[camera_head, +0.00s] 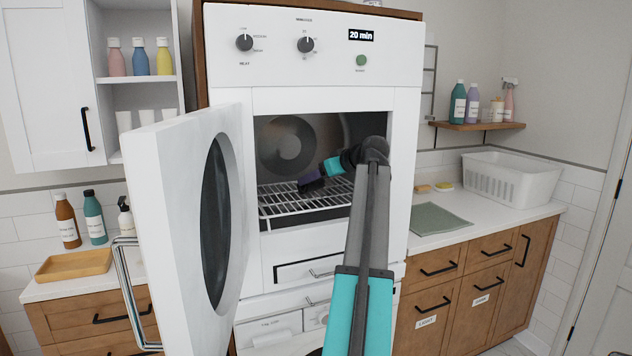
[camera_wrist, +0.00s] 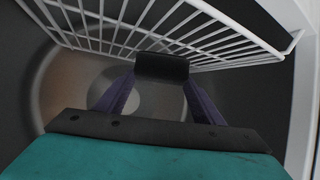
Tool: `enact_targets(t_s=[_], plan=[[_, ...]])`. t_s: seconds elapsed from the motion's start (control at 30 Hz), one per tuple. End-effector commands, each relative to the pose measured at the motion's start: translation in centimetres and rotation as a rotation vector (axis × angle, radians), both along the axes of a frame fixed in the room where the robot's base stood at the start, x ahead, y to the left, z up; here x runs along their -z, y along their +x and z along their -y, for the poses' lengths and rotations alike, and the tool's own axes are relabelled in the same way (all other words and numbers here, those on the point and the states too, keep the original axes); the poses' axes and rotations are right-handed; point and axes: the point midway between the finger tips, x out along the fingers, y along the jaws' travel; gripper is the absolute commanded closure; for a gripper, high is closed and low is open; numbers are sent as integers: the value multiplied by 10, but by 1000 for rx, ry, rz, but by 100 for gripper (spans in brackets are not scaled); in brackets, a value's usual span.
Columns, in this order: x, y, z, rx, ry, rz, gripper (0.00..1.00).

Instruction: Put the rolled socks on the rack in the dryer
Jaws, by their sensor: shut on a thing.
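The white dryer (camera_head: 310,70) stands with its door (camera_head: 195,215) swung open to the left. Inside it is a white wire rack (camera_head: 280,205); it also fills the top of the wrist view (camera_wrist: 100,30). My gripper (camera_head: 311,184) reaches through the opening, low over the rack. In the wrist view my gripper (camera_wrist: 162,80) is shut on a dark, blocky bundle, the rolled socks (camera_wrist: 162,67), held between the purple fingers. The socks appear close to the rack wires; I cannot tell whether they touch. In the head view they do not stand out from the dark fingers.
The dryer opening's right edge (camera_head: 402,170) is close to my arm. A counter (camera_head: 490,220) with a white basket (camera_head: 511,178) and a green cloth (camera_head: 437,220) is on the right. Bottles and a wooden tray (camera_head: 74,264) are on the left counter. The visible rack looks empty.

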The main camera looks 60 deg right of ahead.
Motion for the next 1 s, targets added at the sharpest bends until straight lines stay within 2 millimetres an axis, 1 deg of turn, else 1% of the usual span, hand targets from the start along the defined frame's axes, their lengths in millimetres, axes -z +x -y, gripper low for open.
enact_targets(t_s=[0.03,0.13,0.63,0.67,0.73,0.77,1.0], plan=[[6,0,-1,0,2,-1,60],[11,0,-1,-1,0,0,60],[16,1,-1,-1,0,0,60],[15,1,-1,-1,0,0,33],[15,1,-1,-1,0,0,21],[15,1,-1,-1,0,0,19],[15,1,-1,-2,0,0,19]])
